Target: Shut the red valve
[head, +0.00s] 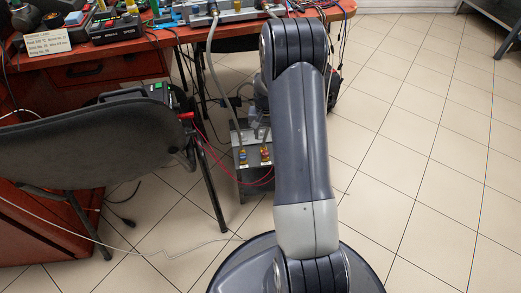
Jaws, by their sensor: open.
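A small grey metal unit (243,178) stands on the floor under the bench. Two brass-coloured fittings show on its front. The right one has a red part, which looks like the red valve (265,155); the left one has a blue part, like a blue valve (242,155). The handle positions are too small to tell. My gripper (258,128) shows only in part, beside and behind my arm, just above the unit. It is open, with nothing seen in it. My arm covers the unit's right side.
A wooden bench (150,42) with instruments and cables runs across the back. A dark chair (85,140) stands at left, close to the unit. Red hoses or leads (215,155) and a pale cable (190,247) lie nearby. The tiled floor at right is clear.

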